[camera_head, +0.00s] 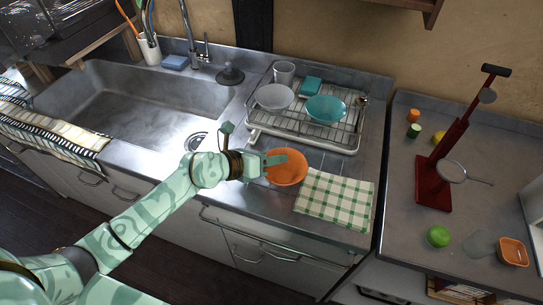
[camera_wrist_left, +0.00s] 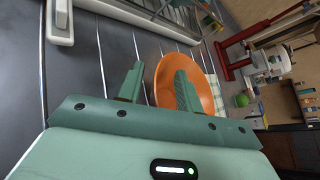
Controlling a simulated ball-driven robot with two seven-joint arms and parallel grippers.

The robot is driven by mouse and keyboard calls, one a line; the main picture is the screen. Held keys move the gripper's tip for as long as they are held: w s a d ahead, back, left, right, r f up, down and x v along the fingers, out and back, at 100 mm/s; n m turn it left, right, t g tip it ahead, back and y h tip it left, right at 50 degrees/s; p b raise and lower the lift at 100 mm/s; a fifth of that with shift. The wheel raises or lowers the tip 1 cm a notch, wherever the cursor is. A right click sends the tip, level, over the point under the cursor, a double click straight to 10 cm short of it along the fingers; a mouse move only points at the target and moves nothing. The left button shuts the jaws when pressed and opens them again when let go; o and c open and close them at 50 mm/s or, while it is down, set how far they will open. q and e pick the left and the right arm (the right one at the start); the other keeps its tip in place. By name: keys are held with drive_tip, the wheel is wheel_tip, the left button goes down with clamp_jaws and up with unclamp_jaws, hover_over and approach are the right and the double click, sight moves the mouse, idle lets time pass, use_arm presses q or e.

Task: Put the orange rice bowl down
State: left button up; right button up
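The orange rice bowl (camera_head: 290,172) sits upright on the steel counter, in front of the dish rack and beside the checked cloth. It also shows in the left wrist view (camera_wrist_left: 210,100). My left gripper (camera_head: 270,161) is at the bowl's left side. In the left wrist view its fingers (camera_wrist_left: 160,78) are spread apart: one is outside the bowl, the other overlaps the bowl's inside, and the near rim lies between them with a gap. Whether a finger touches the bowl is hard to tell. My right gripper is in neither view.
A dish rack (camera_head: 352,146) with a teal bowl (camera_head: 326,109) and a white bowl (camera_head: 274,97) stands behind. A green checked cloth (camera_head: 337,198) lies right of the bowl. The sink (camera_head: 130,105) is at the left. A red stand (camera_head: 434,178) is on the right counter.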

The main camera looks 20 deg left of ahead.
use_arm(q)
drive_tip(key=shift+s+a+r, duration=0.1)
drive_tip(key=shift+r, duration=0.15)
drive_tip(key=p+v, duration=0.3)
drive_tip(key=v, duration=0.8)
drive_tip(key=shift+s+a+r, duration=0.2)
drive_tip(key=shift+s, duration=0.1)
